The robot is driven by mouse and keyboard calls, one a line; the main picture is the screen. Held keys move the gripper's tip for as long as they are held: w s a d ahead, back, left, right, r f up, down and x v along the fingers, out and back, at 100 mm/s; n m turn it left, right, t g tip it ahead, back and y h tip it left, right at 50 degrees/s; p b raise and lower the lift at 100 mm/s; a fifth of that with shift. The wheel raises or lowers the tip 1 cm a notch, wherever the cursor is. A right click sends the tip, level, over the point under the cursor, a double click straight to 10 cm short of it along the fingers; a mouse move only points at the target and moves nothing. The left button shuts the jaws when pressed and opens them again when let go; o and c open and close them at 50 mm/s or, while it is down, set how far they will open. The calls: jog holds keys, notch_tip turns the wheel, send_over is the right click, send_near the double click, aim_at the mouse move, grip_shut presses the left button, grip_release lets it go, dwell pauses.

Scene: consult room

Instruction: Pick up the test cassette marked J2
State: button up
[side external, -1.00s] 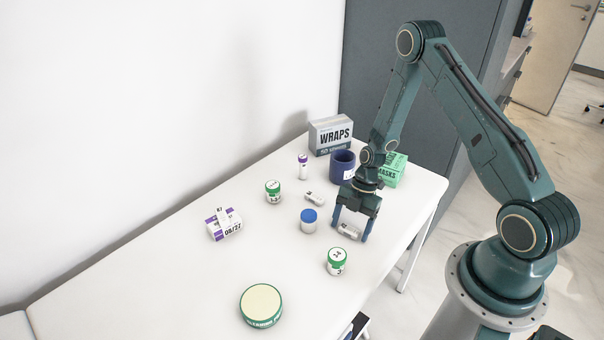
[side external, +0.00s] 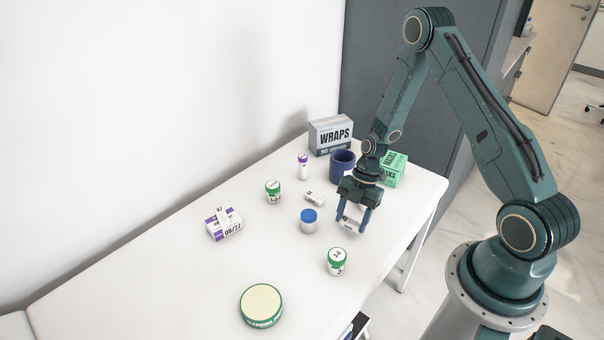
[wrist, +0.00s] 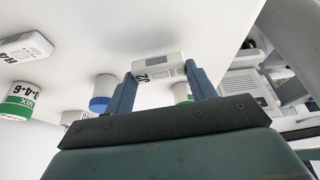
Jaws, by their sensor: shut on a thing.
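My gripper (side external: 353,225) is shut on a white test cassette (side external: 350,222), held crosswise between its two blue fingers. In the wrist view, the cassette (wrist: 158,67) spans the space between the fingertips (wrist: 160,85); its sideways black marking looks like J2, and a grey window shows on its face. The cassette appears to be slightly above the table. Another white cassette (side external: 314,198) lies flat on the table to the left of my gripper. A cassette with a partly readable mark (wrist: 22,46) also shows at the left of the wrist view.
A blue-capped jar (side external: 309,222) and a green-capped jar (side external: 337,262) stand near my gripper. Behind are a dark blue cup (side external: 342,166), a WRAPS box (side external: 331,135) and a green MASKS box (side external: 394,169). The front left of the white table (side external: 165,285) is clear.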

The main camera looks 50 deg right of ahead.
aim_at(352, 220)
notch_tip(352, 220, up, 17)
dwell(0.6)
dwell(0.5)
